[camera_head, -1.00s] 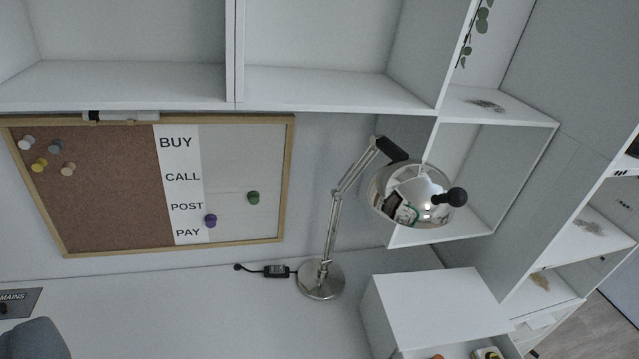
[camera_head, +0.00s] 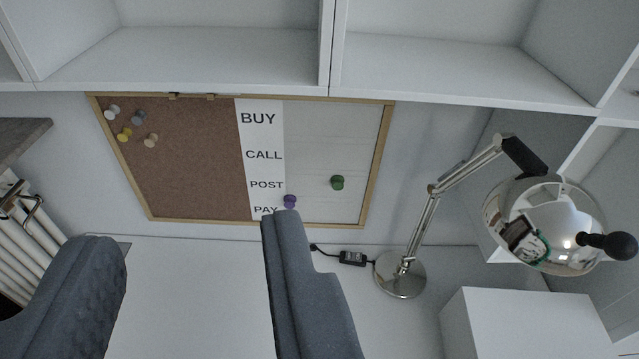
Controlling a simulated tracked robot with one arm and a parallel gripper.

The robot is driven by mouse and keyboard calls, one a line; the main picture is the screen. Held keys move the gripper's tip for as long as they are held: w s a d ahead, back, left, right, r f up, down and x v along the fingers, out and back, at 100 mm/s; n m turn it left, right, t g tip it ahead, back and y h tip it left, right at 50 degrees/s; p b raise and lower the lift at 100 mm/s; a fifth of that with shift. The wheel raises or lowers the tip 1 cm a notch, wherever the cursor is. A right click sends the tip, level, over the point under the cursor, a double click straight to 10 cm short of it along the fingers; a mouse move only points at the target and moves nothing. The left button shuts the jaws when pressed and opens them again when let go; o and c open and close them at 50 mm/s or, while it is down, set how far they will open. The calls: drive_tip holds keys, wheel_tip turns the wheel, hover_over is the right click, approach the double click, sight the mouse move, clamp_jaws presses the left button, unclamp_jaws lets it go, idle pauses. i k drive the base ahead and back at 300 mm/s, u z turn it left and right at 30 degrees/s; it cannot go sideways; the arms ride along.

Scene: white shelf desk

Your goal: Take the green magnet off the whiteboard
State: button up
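The green magnet (camera_head: 337,182) sits on the white right-hand part of the framed board (camera_head: 372,187), right of the printed word strip. A purple magnet (camera_head: 290,201) is lower left of it, beside the word PAY. My gripper (camera_head: 190,235) shows at the bottom as two dark grey fingers spread wide apart. It is open with nothing between the fingers. The right finger's tip overlaps the board's lower edge in the picture, below and left of the green magnet. The gripper looks apart from the board, still well in front of it.
A chrome desk lamp (camera_head: 400,275) stands right of the board, its shiny head (camera_head: 545,225) reaching toward me. White shelves (camera_head: 200,65) run above the board. A white box unit (camera_head: 530,325) is at lower right. A radiator (camera_head: 35,225) and a brown ledge (camera_head: 20,135) are at left.

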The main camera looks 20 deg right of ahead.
sight(337, 182)
drive_tip(key=u, duration=0.05)
drive_tip(key=k, duration=0.9)
drive_tip(key=z, duration=0.15)
drive_tip(key=i, duration=1.35)
drive_tip(key=u, duration=0.05)
